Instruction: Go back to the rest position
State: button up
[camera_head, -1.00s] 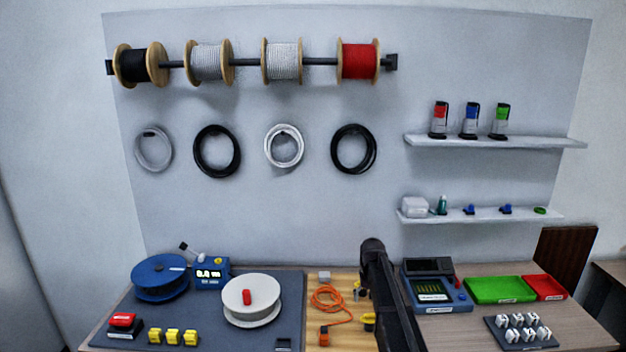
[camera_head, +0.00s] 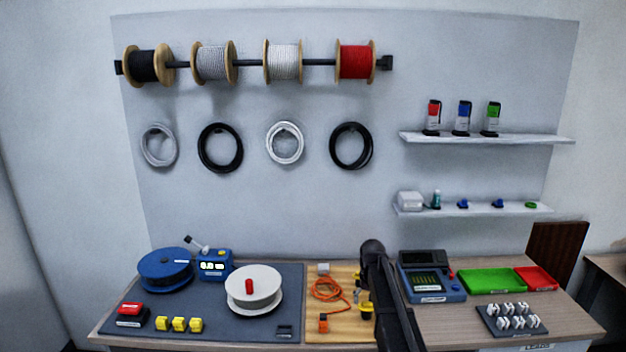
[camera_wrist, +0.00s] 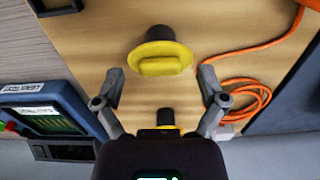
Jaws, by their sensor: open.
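My gripper (camera_wrist: 160,82) shows in the wrist view with its two grey fingers spread apart. It is open, and a yellow and black part (camera_wrist: 155,62) on the wooden board lies between and just beyond the fingertips, with no finger seen touching it. A second black and yellow piece (camera_wrist: 166,119) is partly hidden by the gripper body. In the head view my dark arm crosses the board's right side and hides the gripper's fingers. A yellow part (camera_head: 367,306) shows at the arm's left edge.
An orange cable (camera_head: 327,290) lies coiled on the wooden board (camera_head: 345,328). A blue meter (camera_head: 432,277) stands just right of my arm. Green (camera_head: 491,282) and red (camera_head: 536,278) trays lie further right. A white reel (camera_head: 262,302) sits on the dark mat (camera_head: 215,332).

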jog(key=shift+s+f, duration=0.1)
jog(key=shift+s, duration=0.6)
jog(key=s, duration=2.7)
jog(key=shift+a, duration=0.3)
